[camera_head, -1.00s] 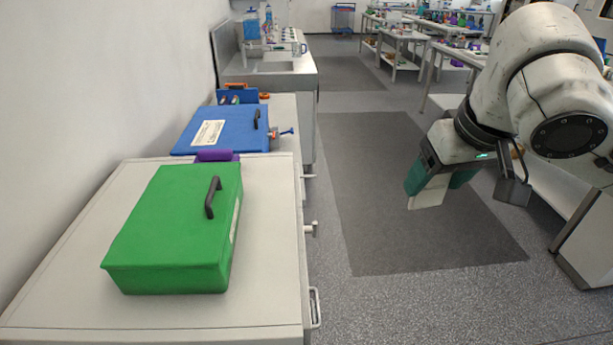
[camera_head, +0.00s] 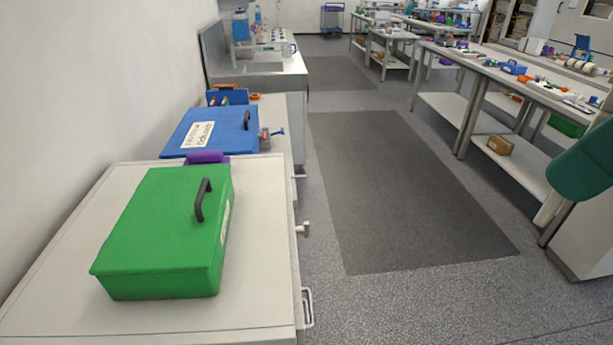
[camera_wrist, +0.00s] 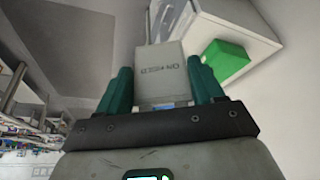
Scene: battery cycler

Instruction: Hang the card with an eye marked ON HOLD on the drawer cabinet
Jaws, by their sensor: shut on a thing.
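My gripper (camera_wrist: 160,88) is shut on a pale card (camera_wrist: 161,65) in the wrist view. The card stands out between the teal fingers, with small dark print that is only partly legible. In the head view a teal finger (camera_head: 585,165) shows at the right edge, with a pale tip (camera_head: 548,208) below it that looks like the card. The card's eye cannot be made out. A pale cabinet (camera_head: 60,290), which looks like the drawer cabinet, stands at front left, well apart from my gripper. A small peg (camera_head: 303,229) and a pull handle (camera_head: 308,308) stick out from its right side.
A green box (camera_head: 165,235) sits on the cabinet. A blue box (camera_head: 215,128) and a sink counter (camera_head: 270,75) stand behind. Open floor with a dark mat (camera_head: 400,200) lies to the right. Benches (camera_head: 520,85) line the far right.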

